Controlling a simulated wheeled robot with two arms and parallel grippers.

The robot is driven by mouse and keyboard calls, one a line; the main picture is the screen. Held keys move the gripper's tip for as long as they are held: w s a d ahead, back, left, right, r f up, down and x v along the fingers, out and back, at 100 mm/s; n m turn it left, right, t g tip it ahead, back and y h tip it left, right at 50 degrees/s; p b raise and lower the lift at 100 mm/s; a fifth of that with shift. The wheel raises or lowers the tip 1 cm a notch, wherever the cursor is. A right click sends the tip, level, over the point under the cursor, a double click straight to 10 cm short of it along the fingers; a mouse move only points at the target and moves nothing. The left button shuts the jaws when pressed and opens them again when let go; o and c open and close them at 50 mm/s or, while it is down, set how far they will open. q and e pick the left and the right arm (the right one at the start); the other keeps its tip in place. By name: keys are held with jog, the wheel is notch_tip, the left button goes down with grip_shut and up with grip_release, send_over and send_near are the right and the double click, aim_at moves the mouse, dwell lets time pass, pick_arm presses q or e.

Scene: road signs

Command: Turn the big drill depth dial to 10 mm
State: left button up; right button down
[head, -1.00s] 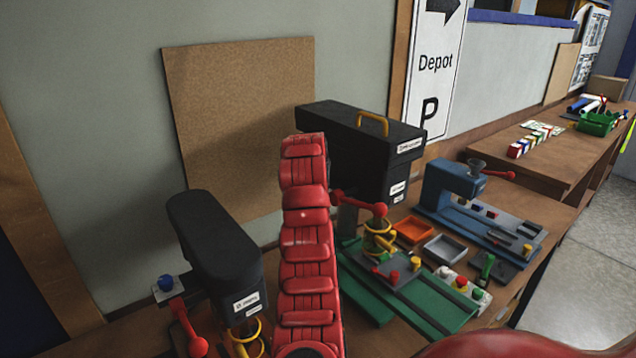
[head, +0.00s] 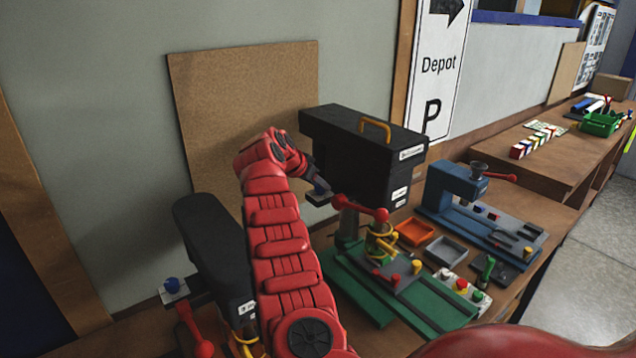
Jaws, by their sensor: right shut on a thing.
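The big drill (head: 362,150) has a black head with a yellow handle on top and a green base (head: 440,305). My right arm reaches up in front of it, and my right gripper (head: 314,180) is at the left side of the black head. It is shut on what looks like the depth dial (head: 319,194), a small blue-grey part there. The jaws cover most of the dial, and I cannot read its scale or setting. My left gripper is not in view.
An orange tray (head: 415,232), grey tray (head: 446,251) and blue machine (head: 455,190) are to the right.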

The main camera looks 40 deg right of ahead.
dwell(0.4)
jog(key=shift+c, duration=2.2)
grip_release()
jog(key=shift+a, duration=0.1)
jog(key=shift+a+r+b, duration=0.15)
jog(key=shift+a+b, duration=0.05)
jog(key=shift+b, duration=0.15)
jog(key=b+v, duration=0.4)
jog(key=v, duration=1.2)
jog(key=shift+a+r, duration=0.25)
jog(key=shift+a, duration=0.05)
